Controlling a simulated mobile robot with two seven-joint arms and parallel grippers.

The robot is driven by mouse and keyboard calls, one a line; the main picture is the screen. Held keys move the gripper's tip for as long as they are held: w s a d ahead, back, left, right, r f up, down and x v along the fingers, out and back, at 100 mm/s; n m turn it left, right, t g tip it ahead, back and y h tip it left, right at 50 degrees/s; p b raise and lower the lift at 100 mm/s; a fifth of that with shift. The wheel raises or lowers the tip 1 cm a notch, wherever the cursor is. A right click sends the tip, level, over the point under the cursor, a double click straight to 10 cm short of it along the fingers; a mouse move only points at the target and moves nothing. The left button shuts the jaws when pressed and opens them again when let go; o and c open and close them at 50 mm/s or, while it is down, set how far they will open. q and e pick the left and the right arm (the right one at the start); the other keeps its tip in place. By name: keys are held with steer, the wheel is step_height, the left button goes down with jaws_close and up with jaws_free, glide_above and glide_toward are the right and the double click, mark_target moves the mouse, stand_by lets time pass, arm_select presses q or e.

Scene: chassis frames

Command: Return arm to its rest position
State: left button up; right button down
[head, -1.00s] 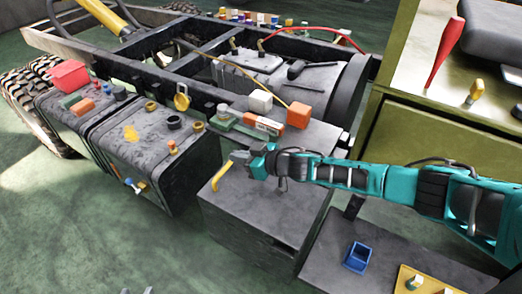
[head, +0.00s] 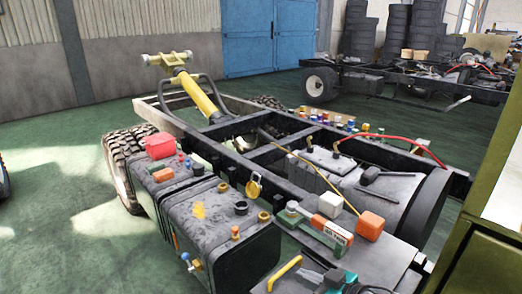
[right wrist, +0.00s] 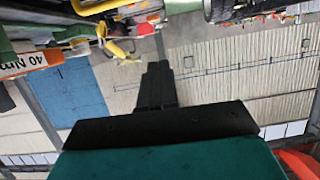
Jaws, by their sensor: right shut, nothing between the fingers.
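My right gripper (head: 314,276) is at the bottom edge of the head view, above the grey box top (head: 390,262). Only its dark end and a bit of teal show; the rest of the arm is cut off. A yellow curved piece (head: 285,272) is just left of it; I cannot tell whether they touch. In the right wrist view the black fingers (right wrist: 157,72) are together with nothing between them. My left gripper is not in view.
The chassis frame (head: 280,160) carries a dark tank (head: 215,225), a red bin (head: 160,146) and a yellow column (head: 198,95). A white block (head: 331,205) and an orange block (head: 370,225) lie near my right gripper. An olive cabinet (head: 485,255) stands at right. Green floor is open at left.

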steer(key=s+a+f+m+t+h, duration=0.1)
steer(key=s+a+f+m+h, duration=0.2)
steer(key=s, duration=0.6)
steer(key=s+d+f+m+g+h, duration=0.1)
steer(key=s+d+f+h, duration=0.3)
steer(key=s+d, duration=0.4)
steer(key=shift+s+f+m, duration=0.55)
steer(key=shift+s+m, duration=0.05)
steer(key=shift+s, duration=0.65)
steer(key=shift+s+d, duration=0.1)
steer(key=shift+d, duration=0.15)
